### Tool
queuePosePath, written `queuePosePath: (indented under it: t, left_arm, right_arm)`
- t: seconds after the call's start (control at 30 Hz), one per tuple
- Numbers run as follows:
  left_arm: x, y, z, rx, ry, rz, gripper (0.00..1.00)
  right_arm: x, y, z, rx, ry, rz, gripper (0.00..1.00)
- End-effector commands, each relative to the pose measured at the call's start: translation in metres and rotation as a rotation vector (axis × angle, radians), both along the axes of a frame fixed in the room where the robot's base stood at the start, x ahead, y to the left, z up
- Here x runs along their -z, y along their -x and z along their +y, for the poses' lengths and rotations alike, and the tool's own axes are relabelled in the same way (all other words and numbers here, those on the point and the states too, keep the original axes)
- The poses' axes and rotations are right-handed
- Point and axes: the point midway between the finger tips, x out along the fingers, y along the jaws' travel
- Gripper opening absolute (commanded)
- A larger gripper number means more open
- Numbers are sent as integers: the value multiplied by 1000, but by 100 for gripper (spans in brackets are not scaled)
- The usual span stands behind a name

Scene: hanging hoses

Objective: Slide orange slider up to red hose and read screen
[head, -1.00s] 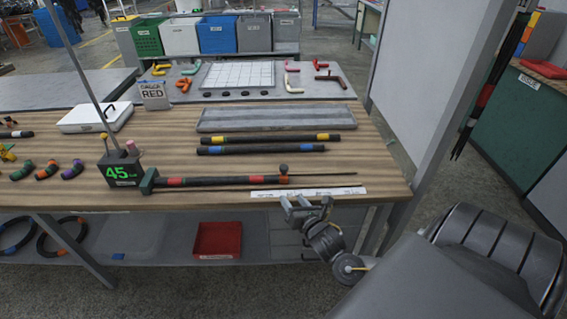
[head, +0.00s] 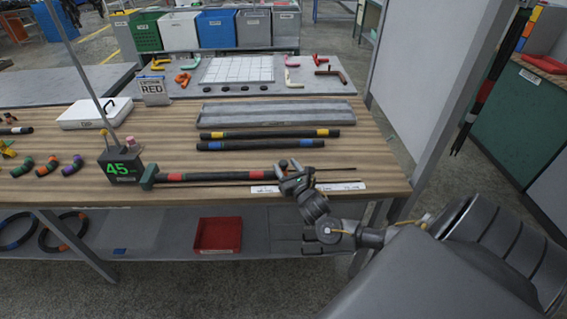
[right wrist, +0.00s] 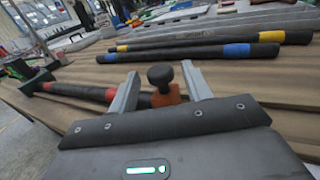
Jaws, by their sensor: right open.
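The orange slider (right wrist: 166,95) with its black knob (right wrist: 160,75) sits on a rail at the right end of the dark hose with red bands (head: 215,177). The same hose runs to the left in the right wrist view (right wrist: 75,91). My right gripper (head: 290,172) is at the slider, with its open fingers (right wrist: 158,82) on either side of the slider and knob; I cannot tell whether they touch it. The black box with a screen (head: 121,165) shows green "45" at the hose's left end. My left gripper is not in view.
Two dark hoses, one with yellow bands (head: 270,133) and one with blue bands (head: 260,145), lie behind. A grey tray (head: 278,115) and a sign reading "RED" (head: 153,90) stand farther back. A white ruler strip (head: 345,186) lies at the front edge.

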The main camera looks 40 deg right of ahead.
Motion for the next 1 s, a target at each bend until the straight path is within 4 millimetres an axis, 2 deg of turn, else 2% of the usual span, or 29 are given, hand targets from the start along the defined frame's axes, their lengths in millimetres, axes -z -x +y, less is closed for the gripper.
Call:
queuePosePath:
  t: [0.1, 0.2, 0.53, 0.9, 1.0]
  left_arm:
    - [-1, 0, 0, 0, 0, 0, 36]
    - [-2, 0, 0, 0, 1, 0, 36]
    - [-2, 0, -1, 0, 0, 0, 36]
    - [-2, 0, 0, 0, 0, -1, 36]
    - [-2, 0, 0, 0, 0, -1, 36]
  right_arm:
    - [-1, -14, -4, 0, 2, -1, 49]
    - [0, -21, -5, 0, 1, -1, 49]
    - [0, -24, -6, -1, 0, 0, 49]
    - [0, -24, -6, -1, 0, 1, 2]
    - [0, -24, -6, -1, 0, 1, 0]
